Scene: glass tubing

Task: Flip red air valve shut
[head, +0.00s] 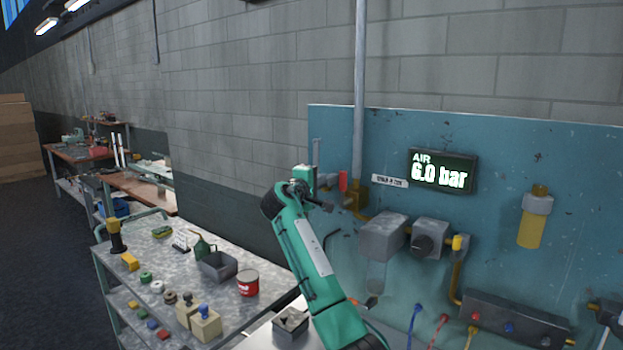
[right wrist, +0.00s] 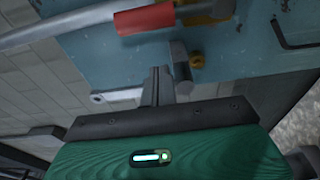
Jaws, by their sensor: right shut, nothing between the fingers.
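The red air valve handle (head: 343,181) stands upright, in line with the grey pipe, at the left of the blue panel. In the right wrist view the red handle (right wrist: 145,19) lies across the top, with a grey stub (right wrist: 180,62) and brass fitting below it. My right gripper (head: 329,206) is shut and empty, just left of the valve and low beside the handle. Its closed fingers (right wrist: 159,78) point towards the valve, close to the grey stub; I cannot tell if they touch. The air display (head: 441,172) reads 6.0 bar. My left gripper is out of view.
The grey pipe (head: 361,85) rises above the valve. Grey regulator boxes (head: 382,236) and a yellow-bodied unit (head: 530,228) are on the panel to the right.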

